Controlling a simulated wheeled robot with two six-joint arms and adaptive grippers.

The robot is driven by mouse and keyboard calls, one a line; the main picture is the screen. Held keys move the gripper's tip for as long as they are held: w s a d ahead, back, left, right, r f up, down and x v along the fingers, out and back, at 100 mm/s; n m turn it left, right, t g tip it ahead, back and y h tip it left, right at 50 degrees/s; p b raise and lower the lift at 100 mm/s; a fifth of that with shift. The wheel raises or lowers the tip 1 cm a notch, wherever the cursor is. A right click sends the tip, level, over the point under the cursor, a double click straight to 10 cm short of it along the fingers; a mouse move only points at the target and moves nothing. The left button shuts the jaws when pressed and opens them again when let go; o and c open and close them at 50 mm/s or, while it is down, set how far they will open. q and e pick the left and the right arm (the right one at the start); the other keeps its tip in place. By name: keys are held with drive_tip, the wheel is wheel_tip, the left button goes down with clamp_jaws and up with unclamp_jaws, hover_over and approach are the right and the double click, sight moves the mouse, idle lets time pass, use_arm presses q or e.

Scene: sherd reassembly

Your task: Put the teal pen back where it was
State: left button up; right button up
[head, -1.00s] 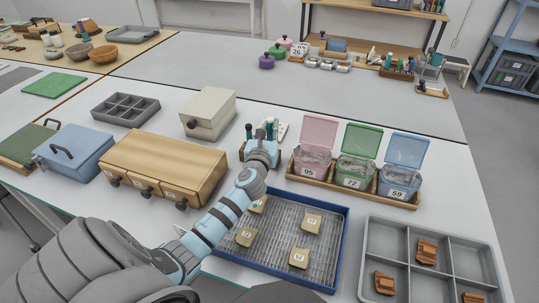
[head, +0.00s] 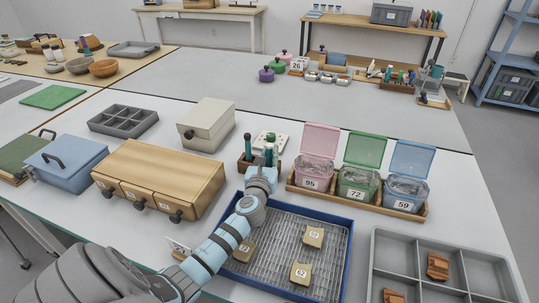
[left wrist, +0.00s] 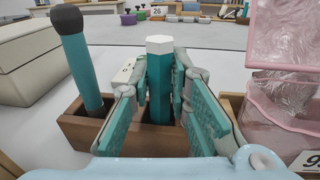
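The teal pen (left wrist: 160,85), with a pale six-sided top, stands upright in a wooden holder (left wrist: 80,132). In the head view the pen (head: 269,152) shows just beyond my left gripper (head: 263,172). In the left wrist view my left gripper (left wrist: 163,95) is open, with a finger on each side of the pen and narrow gaps beside it. A second teal tool with a dark rounded tip (left wrist: 86,65) stands in the holder, left of the pen. The pen's lower end is hidden in the holder (head: 243,166). My right gripper is not in view.
Pink (head: 315,172), green (head: 357,183) and blue (head: 404,190) lidded bins stand right of the holder. A cream box (head: 208,125) and wooden drawers (head: 165,175) stand left. A blue-rimmed tray (head: 349,250) with sherds lies in front, below my left arm.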

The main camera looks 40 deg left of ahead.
use_arm(q)
drive_tip(key=shift+o, duration=1.2)
drive_tip(key=shift+r, duration=0.2)
drive_tip(key=shift+r+p, duration=0.5)
drive_tip(key=shift+p, duration=0.05)
drive_tip(key=p+v, duration=0.2)
drive_tip(key=v, duration=1)
drive_tip(key=shift+f, duration=0.1)
